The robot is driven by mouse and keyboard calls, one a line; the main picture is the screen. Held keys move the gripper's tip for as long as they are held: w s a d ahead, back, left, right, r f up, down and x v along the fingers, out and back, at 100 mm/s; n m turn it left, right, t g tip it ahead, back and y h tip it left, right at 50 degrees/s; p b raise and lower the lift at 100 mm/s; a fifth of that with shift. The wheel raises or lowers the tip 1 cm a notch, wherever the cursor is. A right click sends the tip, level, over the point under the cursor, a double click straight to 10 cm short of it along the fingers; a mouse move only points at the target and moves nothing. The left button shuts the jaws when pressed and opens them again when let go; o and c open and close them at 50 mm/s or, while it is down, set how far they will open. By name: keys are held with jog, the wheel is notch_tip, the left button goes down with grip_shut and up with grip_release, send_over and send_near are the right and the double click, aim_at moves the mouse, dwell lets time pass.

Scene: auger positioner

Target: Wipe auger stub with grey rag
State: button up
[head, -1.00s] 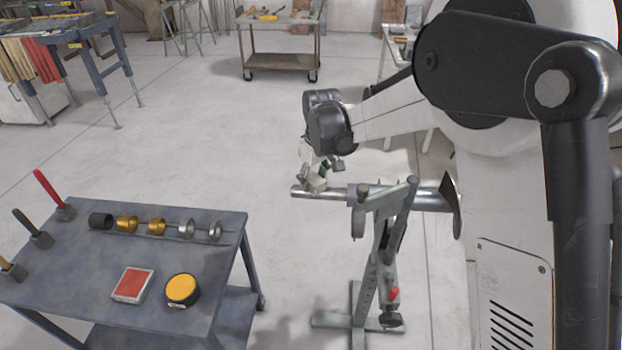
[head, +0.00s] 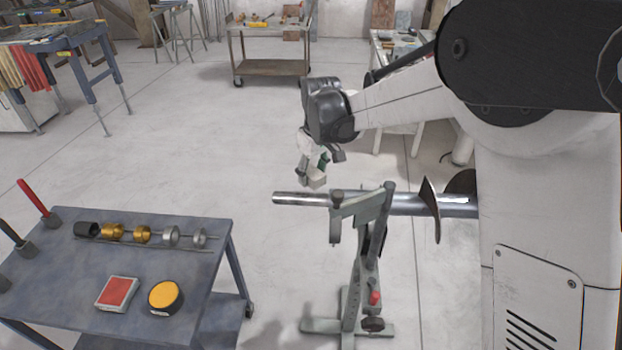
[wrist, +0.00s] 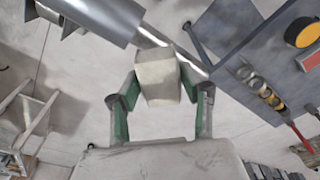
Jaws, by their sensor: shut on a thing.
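The auger's bare metal stub (head: 295,198) points left from the top of a grey-green stand (head: 362,212). Its dark flight (head: 430,210) shows at the right. My gripper (head: 314,172) hangs over the stub and is shut on the grey rag (head: 317,179), which looks like a folded pale block. In the head view the rag appears just above the stub, with a small gap. In the wrist view the rag (wrist: 157,77) sits between the green-padded fingers of my gripper (wrist: 158,92) and hides part of the stub (wrist: 148,36). Contact cannot be told there.
A blue-grey table (head: 70,280) at the left holds a rod with rings (head: 142,234), a red pad (head: 117,293), a yellow-topped round tin (head: 165,297) and upright-handled tools. A cart (head: 270,65) stands far behind. The floor between table and stand is clear.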

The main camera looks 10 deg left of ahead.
aim_at(311, 171)
jog(key=shift+r+p, duration=0.65)
jog(key=shift+r, duration=1.2)
